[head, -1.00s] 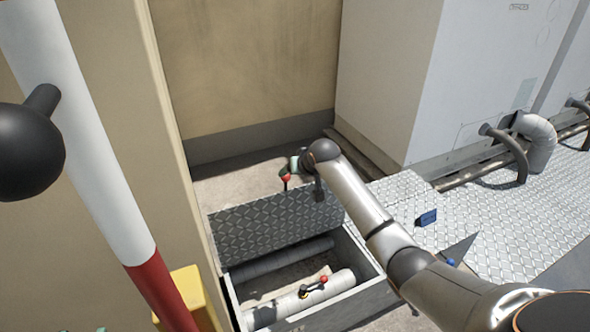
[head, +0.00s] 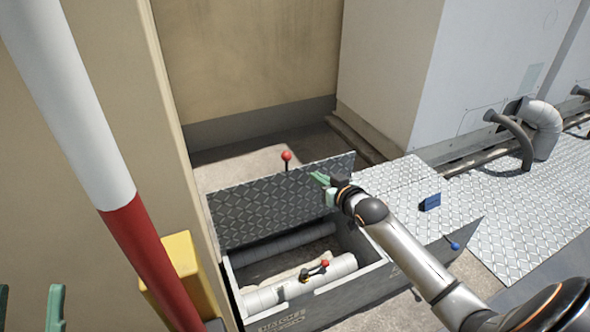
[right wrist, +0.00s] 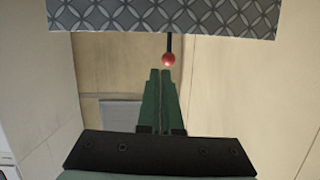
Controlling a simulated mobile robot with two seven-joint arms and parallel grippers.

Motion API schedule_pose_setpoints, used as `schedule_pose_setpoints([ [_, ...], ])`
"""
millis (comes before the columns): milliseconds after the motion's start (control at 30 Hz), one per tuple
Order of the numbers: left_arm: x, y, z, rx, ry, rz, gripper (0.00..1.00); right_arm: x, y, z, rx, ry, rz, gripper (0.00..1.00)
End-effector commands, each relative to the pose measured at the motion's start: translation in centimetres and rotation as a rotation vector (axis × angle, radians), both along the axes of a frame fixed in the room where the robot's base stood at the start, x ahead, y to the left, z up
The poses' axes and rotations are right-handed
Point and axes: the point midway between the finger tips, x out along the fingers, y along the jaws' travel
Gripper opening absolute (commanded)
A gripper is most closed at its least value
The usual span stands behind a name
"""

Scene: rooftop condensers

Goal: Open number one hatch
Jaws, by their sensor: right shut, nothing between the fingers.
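The hatch lid (head: 270,208) is a diamond-plate sheet standing raised, close to upright, at the back of an open floor box (head: 345,295). A red ball knob (head: 286,156) on a dark rod shows above its top edge. My right gripper (head: 320,180) is shut and empty, in front of the lid's upper right part; I cannot tell if it touches. In the right wrist view the lid (right wrist: 165,15) fills the top and the red knob (right wrist: 168,59) appears just beyond the fingertips. My left gripper (head: 30,305) is at the lower left, fingers apart.
Inside the box lie wrapped pipes (head: 345,265) and a valve with a red-tipped handle (head: 318,270). A closed plate on the right carries a blue piece (head: 430,202) and a blue ball (head: 453,245). A red and white post (head: 140,250) and yellow block (head: 185,260) stand left.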

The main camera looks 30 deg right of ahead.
Motion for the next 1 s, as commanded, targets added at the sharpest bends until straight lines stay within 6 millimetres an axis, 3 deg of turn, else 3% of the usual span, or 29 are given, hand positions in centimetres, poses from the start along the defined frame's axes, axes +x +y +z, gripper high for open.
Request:
schedule_pose_setpoints([
  [100,-1.6,-0.3,1.3,-0.002,-0.102,-0.025,0.50,-2.2,0.5,-0.2,-0.033,-0.084,0.039,0.00],
  [200,-2.4,-0.4,2.1,-0.003,-0.151,-0.037,0.50,-3.2,0.8,0.3,-0.047,-0.129,0.060,0.00],
  [367,-2.7,-0.4,2.2,-0.006,-0.168,-0.044,0.50,-3.0,1.0,0.5,-0.051,-0.150,0.069,0.00],
  [1000,-2.5,-0.7,-2.1,-0.041,-0.129,-0.082,0.50,6.1,0.9,-1.0,-0.050,-0.148,0.065,0.00],
])
